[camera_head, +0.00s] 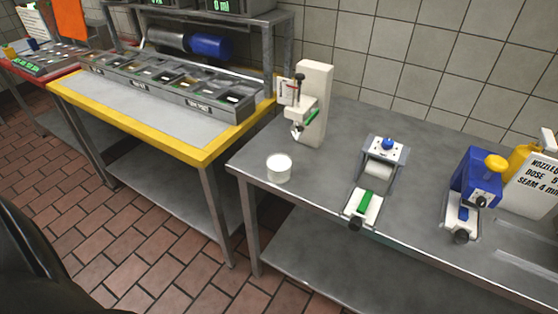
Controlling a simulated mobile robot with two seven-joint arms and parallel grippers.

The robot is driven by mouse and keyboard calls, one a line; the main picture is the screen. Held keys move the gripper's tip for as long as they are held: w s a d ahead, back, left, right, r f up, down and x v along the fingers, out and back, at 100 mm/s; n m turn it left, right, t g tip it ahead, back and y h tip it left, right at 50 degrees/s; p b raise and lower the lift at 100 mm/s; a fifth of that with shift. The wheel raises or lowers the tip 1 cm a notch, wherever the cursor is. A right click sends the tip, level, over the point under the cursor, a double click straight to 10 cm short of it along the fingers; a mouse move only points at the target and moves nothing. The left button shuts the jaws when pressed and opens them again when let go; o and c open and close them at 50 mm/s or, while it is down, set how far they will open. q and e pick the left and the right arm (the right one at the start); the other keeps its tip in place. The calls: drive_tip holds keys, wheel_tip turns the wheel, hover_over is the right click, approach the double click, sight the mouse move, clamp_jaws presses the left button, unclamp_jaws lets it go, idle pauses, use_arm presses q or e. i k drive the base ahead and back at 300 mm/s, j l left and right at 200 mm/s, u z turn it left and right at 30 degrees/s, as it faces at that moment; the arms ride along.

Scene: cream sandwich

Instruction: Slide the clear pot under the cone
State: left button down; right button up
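A small clear pot (278,169) with whitish contents or rim stands upright on the grey steel table (335,185), near its left front edge. A white upright machine (314,100) stands behind it toward the wall. A small pale cone (298,129) hangs under the machine's arm, beside a green lever (311,118). The pot is in front of the cone and to its left, apart from it, with bare table between them. Neither of my grippers shows in the head view. A dark curved shape fills the lower left corner.
A white and blue device with a green slider (365,201) stands right of the pot. A blue device with a yellow knob (476,182) and a printed sign (534,185) stand farther right. A yellow-edged table (130,123) with a tray rail is at left.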

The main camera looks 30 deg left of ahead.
sight(279, 166)
drive_tip(key=i+u, duration=0.3)
drive_tip(key=i, duration=0.25)
drive_tip(key=i+u, duration=0.25)
drive_tip(key=i, duration=0.25)
